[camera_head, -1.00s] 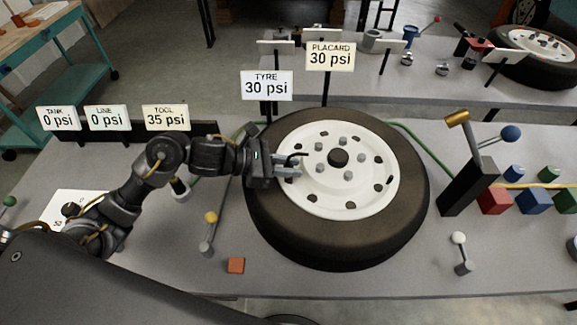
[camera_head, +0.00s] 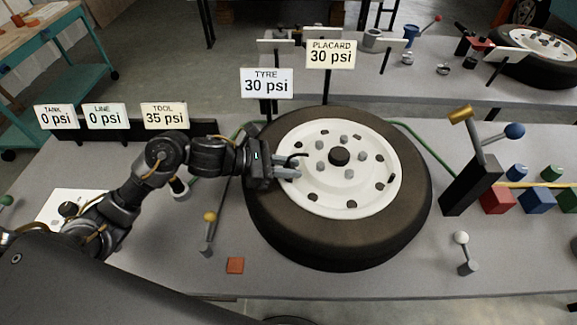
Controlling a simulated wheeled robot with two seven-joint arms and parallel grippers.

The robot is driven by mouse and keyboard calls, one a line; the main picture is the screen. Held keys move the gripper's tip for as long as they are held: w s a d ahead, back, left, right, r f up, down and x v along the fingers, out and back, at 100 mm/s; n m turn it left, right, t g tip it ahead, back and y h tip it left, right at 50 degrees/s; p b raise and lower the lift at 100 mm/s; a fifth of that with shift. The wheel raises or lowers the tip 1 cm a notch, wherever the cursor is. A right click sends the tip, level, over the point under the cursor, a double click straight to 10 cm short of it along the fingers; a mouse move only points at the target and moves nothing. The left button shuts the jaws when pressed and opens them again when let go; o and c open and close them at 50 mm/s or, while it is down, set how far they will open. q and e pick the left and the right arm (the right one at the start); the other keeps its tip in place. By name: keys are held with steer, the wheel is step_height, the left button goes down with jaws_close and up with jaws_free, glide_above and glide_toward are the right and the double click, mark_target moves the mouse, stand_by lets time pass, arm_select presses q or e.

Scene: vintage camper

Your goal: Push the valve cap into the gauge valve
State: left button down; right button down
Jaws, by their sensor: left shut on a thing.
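A black tyre (camera_head: 408,232) on a white wheel (camera_head: 330,205) lies flat on the grey bench. My left gripper (camera_head: 288,169) reaches in from the left over the tyre's near-left sidewall, its fingertips at the left edge of the white wheel. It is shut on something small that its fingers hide. A thin black curved piece (camera_head: 298,156) shows just above the fingertips; I cannot tell whether it is the valve. Neither the valve cap nor the gauge valve can be made out. My right gripper is not in view.
Behind the tyre stand TYRE (camera_head: 266,83) and PLACARD (camera_head: 331,55) signs, both reading 30 psi. A black lever stand (camera_head: 472,186) and coloured blocks (camera_head: 497,200) are at right.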

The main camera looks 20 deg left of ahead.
arm_select(q)
steer(key=shift+f, duration=0.1)
steer(key=c, duration=1.2)
jaws_free()
steer(key=b+v, duration=0.3)
steer(key=v, duration=0.7)
steer(key=shift+s+a+r+b, duration=0.25)
steer(key=shift+a+b, duration=0.1)
